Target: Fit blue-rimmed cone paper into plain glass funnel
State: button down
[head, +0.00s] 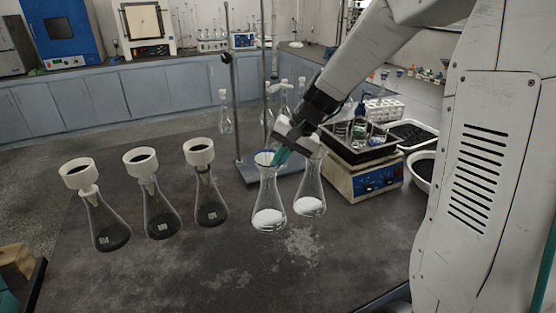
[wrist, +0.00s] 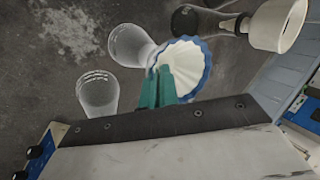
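The blue-rimmed cone paper (head: 264,158) is at the mouth of a clear flask (head: 268,205) holding white material. In the wrist view the pleated white paper (wrist: 187,64) opens toward the camera, its blue rim all round. My gripper (head: 281,156) has green fingers close together at the paper's rim; they also show in the wrist view (wrist: 165,82), pinching its near edge. The plain glass funnel cannot be made out clearly; the paper hides the flask's mouth. I cannot tell whether the paper touches glass below it.
A second clear flask (head: 309,193) stands close on the right. Several dark-filled flasks, such as this one (head: 210,203), carry white funnels (head: 198,152) at left. A retort stand (head: 236,110) and a hotplate (head: 363,178) stand behind. The front of the bench (head: 200,275) is clear.

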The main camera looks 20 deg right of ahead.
jog(key=shift+s+d+f, duration=0.1)
jog(key=shift+s+f, duration=0.2)
jog(key=shift+f, duration=0.2)
jog(key=shift+s+d+f, duration=0.1)
jog(key=shift+s+f, duration=0.15)
jog(key=shift+f, duration=0.2)
jog(key=c, duration=1.8)
grip_release()
jog(key=shift+o, duration=0.3)
jog(key=shift+w+r, duration=0.1)
jog(key=shift+r, duration=0.7)
jog(key=shift+o, duration=0.8)
jog(key=shift+r, duration=0.3)
jog(key=shift+w+a+r, duration=0.1)
jog(key=shift+w+r, duration=0.05)
jog(key=shift+r, duration=1.9)
